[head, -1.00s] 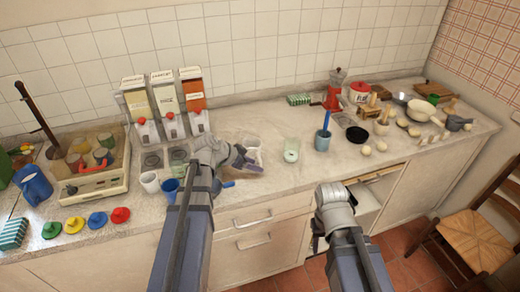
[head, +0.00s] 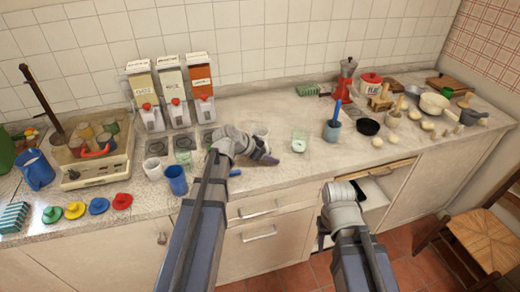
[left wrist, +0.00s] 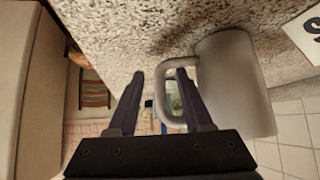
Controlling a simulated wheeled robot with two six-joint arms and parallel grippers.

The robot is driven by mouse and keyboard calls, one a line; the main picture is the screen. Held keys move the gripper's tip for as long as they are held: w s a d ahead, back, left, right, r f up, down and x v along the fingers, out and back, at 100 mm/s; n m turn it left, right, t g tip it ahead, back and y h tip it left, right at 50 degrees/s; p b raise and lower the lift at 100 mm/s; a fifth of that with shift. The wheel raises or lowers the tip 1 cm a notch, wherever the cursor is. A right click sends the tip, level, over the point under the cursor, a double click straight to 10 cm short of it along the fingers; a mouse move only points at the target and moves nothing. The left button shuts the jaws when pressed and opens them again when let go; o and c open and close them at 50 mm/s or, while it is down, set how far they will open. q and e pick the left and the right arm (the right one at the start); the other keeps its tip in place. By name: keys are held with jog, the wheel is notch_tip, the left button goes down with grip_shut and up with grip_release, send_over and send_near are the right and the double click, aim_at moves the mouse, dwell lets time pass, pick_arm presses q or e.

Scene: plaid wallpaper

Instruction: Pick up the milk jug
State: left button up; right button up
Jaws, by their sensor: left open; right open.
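A grey, cylindrical jug (left wrist: 235,85) with a loop handle fills the right of the left wrist view. In the head view only a pale bit of it (head: 262,133) shows behind my left gripper, on the counter. My left gripper (head: 264,158) is open. In the left wrist view its two fingers (left wrist: 160,75) lie either side of the handle's outer bar, and the right finger appears within the loop. I cannot tell whether they touch it. My right gripper (head: 321,236) is open, low in front of the counter, mostly hidden by its wrist.
A blue cup (head: 176,180) and white cup (head: 155,170) stand left of my left arm. A glass (head: 299,141) and a blue-grey pot (head: 332,131) stand to the right. Dispensers (head: 170,92) line the wall. The counter front between the glass and my left gripper is clear.

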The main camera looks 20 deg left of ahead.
pick_arm(q)
jog(key=shift+b+x, duration=0.3)
jog(key=shift+x, duration=0.75)
jog(key=shift+r, duration=0.1)
grip_shut()
dwell(0.4)
